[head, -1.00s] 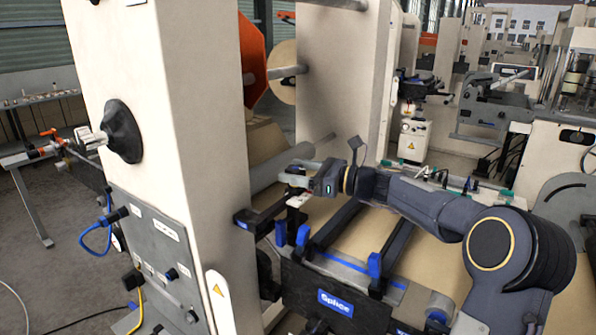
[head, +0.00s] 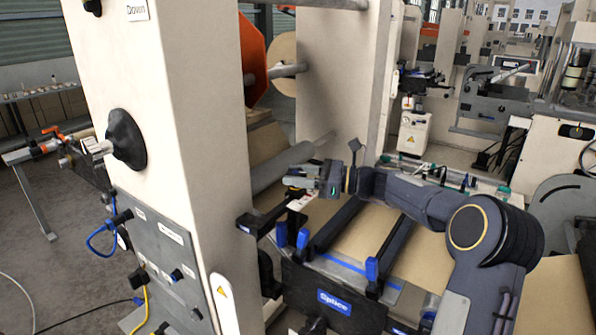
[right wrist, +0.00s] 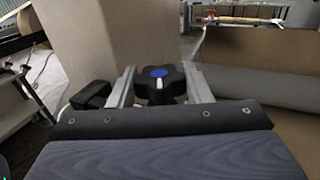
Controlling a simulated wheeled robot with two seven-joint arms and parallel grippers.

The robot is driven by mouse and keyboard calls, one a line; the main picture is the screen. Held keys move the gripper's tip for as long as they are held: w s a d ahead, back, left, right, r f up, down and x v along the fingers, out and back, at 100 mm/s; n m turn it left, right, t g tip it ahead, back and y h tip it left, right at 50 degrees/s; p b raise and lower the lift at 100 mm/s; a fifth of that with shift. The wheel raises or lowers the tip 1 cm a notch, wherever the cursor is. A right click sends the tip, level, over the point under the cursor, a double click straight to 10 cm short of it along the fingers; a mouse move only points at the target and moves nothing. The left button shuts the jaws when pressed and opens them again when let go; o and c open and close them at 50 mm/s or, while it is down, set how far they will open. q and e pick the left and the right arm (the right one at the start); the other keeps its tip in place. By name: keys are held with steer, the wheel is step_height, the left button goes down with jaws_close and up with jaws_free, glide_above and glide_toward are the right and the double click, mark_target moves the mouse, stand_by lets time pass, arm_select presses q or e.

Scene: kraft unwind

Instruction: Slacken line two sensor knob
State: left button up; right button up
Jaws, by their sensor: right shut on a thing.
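The sensor knob (right wrist: 176,88) is a black lobed knob with a blue cap and a white mark, seen in the right wrist view. It sits between the two grey fingers of my right gripper (head: 298,185), which is shut on it. In the head view the gripper is above the left end of the splice table, and its fingers hide the knob. A pale labelled piece (head: 301,203) shows just below the fingers. My left gripper is not in view.
The splice table (head: 335,302) has dark bars with blue clamps (head: 372,269) below my right arm. A tall cream machine column (head: 195,150) stands at the left, near the gripper. A grey roller (head: 281,168) lies just behind the gripper. Brown kraft web runs under the bars.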

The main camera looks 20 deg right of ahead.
steer(key=o, duration=0.9)
steer(key=shift+b+v, duration=0.95)
steer(key=shift+v, duration=3)
steer(key=shift+f, duration=0.1)
